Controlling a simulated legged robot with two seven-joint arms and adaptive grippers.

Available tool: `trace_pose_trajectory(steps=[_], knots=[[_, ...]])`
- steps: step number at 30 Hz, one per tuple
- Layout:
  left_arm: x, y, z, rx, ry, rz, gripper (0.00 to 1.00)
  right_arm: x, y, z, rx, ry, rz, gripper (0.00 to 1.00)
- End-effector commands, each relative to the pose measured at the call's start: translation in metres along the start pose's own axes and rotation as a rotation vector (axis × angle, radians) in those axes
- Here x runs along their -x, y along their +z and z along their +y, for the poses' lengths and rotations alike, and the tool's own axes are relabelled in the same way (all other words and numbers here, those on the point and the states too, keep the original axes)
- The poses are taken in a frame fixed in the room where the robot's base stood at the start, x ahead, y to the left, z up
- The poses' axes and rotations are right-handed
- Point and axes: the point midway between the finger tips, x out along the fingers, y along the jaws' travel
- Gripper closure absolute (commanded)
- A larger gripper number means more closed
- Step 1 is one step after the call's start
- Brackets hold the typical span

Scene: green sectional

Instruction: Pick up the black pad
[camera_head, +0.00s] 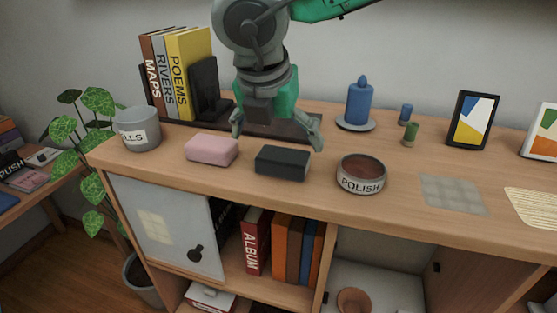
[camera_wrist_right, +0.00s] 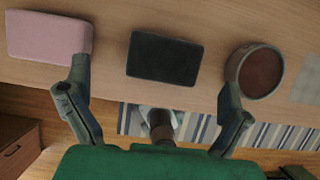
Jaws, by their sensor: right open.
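The black pad (camera_head: 283,162) is a dark rounded block lying flat on the wooden cabinet top, between a pink block (camera_head: 212,150) and a round tin marked POLISH (camera_head: 361,174). In the right wrist view the pad (camera_wrist_right: 165,58) lies between the lines of the two fingers, with clear wood on both sides. My right gripper (camera_head: 277,137) is open and empty, its fingers spread wider than the pad and pointing down. It appears just behind and above the pad in the head view. Its fingers also show in the wrist view (camera_wrist_right: 157,82). My left gripper is out of view.
Books (camera_head: 178,75) with a black bookend stand at the back left, near a grey pot (camera_head: 138,128). A blue candle (camera_head: 360,104) on a saucer, small cylinders and a picture frame (camera_head: 472,120) stand at the back right. A grey mat (camera_head: 453,194) lies right of the tin.

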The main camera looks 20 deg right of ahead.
Motion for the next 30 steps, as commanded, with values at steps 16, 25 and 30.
trace_pose_trajectory(steps=[16, 25, 30], knots=[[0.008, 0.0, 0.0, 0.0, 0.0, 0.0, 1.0, -0.051, 0.0, 0.002, 0.002, -0.001, -0.002, 0.0], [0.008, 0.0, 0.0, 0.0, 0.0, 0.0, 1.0, -0.051, 0.001, 0.0, 0.001, 0.0, -0.002, 0.44], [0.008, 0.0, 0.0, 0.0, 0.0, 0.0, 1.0, -0.052, 0.002, -0.001, 0.001, -0.001, -0.001, 0.44]])
